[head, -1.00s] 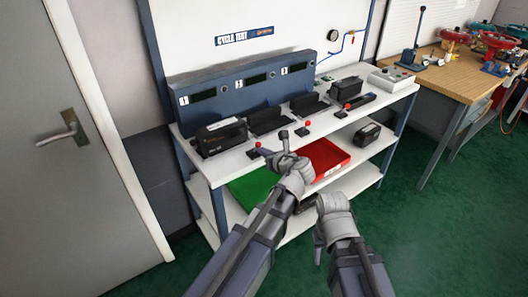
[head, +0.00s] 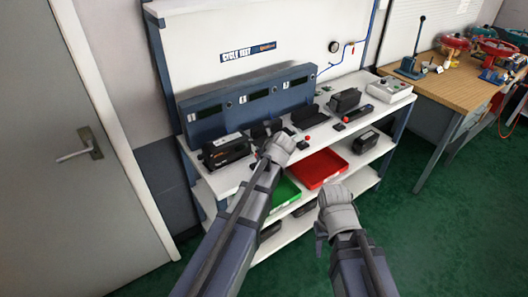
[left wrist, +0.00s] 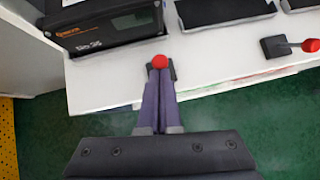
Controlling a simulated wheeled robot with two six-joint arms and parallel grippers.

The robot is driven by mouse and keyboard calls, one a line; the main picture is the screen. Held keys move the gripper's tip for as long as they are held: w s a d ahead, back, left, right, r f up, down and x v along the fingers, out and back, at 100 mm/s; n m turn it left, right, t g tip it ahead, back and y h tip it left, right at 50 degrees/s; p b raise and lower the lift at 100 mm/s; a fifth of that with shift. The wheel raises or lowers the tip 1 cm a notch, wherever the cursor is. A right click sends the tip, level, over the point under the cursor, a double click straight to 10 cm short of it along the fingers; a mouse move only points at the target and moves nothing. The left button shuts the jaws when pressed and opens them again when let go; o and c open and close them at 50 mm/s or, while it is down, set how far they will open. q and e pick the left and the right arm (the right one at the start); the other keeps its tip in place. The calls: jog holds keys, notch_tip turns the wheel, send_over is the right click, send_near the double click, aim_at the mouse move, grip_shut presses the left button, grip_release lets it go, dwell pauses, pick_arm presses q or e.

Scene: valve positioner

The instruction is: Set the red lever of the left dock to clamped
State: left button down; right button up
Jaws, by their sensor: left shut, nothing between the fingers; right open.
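In the left wrist view, the left dock's red lever (left wrist: 160,61) shows as a red ball on a dark base at the bench's front edge. My left gripper (left wrist: 160,78) is shut and empty, its fingertips at the near side of the ball; whether they touch it is unclear. In the head view, my left gripper (head: 264,152) is over the front of the bench and hides this lever. A black positioner (head: 226,151) sits in the left dock, and shows in the left wrist view (left wrist: 105,22). My right gripper (head: 320,243) is open, low in front of the bench.
Other red levers (head: 307,138) stand along the bench front to the right, by empty black cradles (head: 309,117). A red tray (head: 320,170) and a green tray (head: 284,192) are on the shelf below. A grey door (head: 60,200) is at left.

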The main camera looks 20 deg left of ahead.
pick_arm(q)
jog(key=shift+w+a+r+g+h+p, duration=0.55)
jog(key=shift+w+a+g+h+p, duration=0.1)
jog(key=shift+p, duration=0.25)
jog(key=shift+s+d+f+b, duration=0.15)
jog(key=shift+f+b, duration=0.2)
jog(key=shift+f, duration=0.05)
pick_arm(e)
notch_tip(320, 180, up, 2)
jog(key=shift+r, duration=0.2)
pick_arm(q)
jog(key=shift+r, duration=0.15)
pick_arm(e)
jog(key=shift+r, duration=0.1)
pick_arm(q)
jog(key=shift+r+p, duration=0.75)
jog(key=shift+p, duration=0.05)
pick_arm(e)
jog(key=shift+r, duration=0.7)
pick_arm(q)
jog(key=shift+s, duration=0.1)
